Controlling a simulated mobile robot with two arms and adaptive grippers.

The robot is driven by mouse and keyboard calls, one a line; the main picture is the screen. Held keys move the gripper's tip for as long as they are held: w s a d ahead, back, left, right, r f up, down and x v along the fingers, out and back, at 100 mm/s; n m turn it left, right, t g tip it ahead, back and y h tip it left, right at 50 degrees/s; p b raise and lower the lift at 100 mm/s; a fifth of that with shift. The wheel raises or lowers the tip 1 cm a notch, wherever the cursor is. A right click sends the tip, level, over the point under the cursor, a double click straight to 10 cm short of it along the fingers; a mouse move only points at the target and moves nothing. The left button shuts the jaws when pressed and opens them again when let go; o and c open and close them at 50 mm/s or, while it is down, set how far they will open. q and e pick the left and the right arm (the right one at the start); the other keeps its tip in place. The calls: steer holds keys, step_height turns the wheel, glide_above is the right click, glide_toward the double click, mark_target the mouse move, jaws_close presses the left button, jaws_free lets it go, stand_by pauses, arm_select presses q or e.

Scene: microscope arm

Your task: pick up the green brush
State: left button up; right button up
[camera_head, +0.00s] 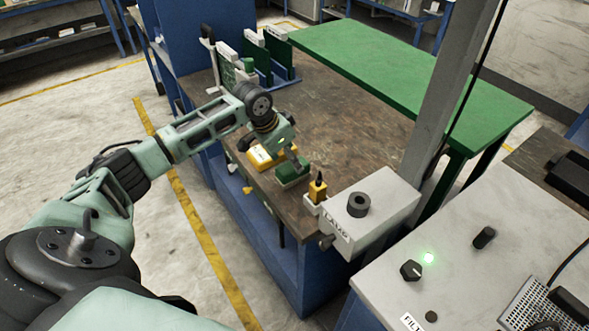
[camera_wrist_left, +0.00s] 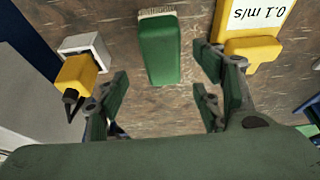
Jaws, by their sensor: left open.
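The green brush (camera_head: 291,173) lies on the brown worktop near its front edge. In the left wrist view the green brush (camera_wrist_left: 159,52) is a green block with a pale bristle strip at its far end. My left gripper (camera_head: 291,155) reaches down from the left, just over the brush. In the left wrist view my left gripper (camera_wrist_left: 160,95) is open. Its finger pairs are spread to either side of the brush's line, and nothing is between them. My right gripper is not in view.
A yellow block with a "0.1 m/s" label (camera_wrist_left: 257,23) lies close beside the brush. On the other side stands a yellow bottle with a black tip (camera_head: 318,187) in a white holder. A grey box (camera_head: 385,205) is right of it. Green boards (camera_head: 280,52) stand behind.

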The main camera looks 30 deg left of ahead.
mark_target(291, 167)
arm_select(q)
steer(key=p+x, duration=0.1)
steer(key=x, duration=0.2)
steer(key=shift+a+f, duration=0.15)
steer(key=shift+f, duration=0.15)
steer(key=shift+x, duration=0.85)
steer(key=shift+f+p, duration=0.15)
steer(key=shift+p, duration=0.25)
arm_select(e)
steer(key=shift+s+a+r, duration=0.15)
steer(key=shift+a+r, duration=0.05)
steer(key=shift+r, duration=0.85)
arm_select(q)
steer(key=c, duration=1.3)
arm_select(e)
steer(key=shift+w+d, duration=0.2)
